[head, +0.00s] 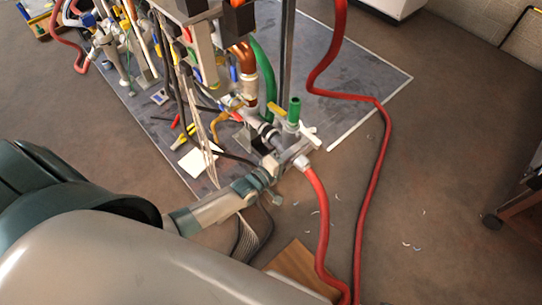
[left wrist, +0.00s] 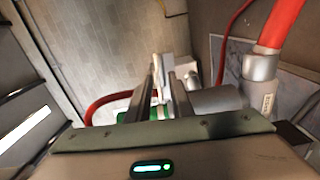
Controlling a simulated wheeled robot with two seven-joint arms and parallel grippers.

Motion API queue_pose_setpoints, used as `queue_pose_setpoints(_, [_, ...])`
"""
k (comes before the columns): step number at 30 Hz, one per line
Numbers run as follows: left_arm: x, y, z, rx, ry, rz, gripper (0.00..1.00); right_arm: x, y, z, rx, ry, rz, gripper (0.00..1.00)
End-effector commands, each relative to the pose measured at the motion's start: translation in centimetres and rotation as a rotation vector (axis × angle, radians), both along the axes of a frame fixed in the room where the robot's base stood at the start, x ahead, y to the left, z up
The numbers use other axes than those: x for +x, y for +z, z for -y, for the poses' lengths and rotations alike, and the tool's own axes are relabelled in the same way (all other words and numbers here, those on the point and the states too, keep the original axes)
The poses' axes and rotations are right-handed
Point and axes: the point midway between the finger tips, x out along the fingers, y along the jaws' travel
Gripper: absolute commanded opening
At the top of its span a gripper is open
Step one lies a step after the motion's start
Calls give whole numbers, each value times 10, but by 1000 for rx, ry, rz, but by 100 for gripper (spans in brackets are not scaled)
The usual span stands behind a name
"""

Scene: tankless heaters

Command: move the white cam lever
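In the head view, the white cam lever (head: 309,128) appears as a small white piece beside an upright green-topped fitting (head: 294,111) at the front edge of the rig. My left gripper (head: 280,166) reaches in from the left, low beside this fitting and the hose coupling. In the left wrist view, my two dark fingers (left wrist: 165,84) point away with a pale, lever-like piece between them and green below. The gap around this piece is too small to tell whether the fingers press on it. My right gripper is not in view.
A red hose (head: 320,210) runs from a silver coupling (head: 301,162) down the floor. Pipes and tools crowd the grey mat (head: 345,90). The brown floor (head: 450,150) on the right is mostly clear.

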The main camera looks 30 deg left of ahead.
Motion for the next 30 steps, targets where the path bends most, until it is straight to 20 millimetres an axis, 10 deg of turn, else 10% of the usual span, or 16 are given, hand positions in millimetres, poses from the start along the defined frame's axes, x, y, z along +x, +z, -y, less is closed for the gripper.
queue_pose_setpoints(18, [-112,-1,-41,0,0,-3,20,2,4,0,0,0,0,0])
queue_pose_setpoints(30, [-129,0,-48,-1,1,0,20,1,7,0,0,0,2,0])
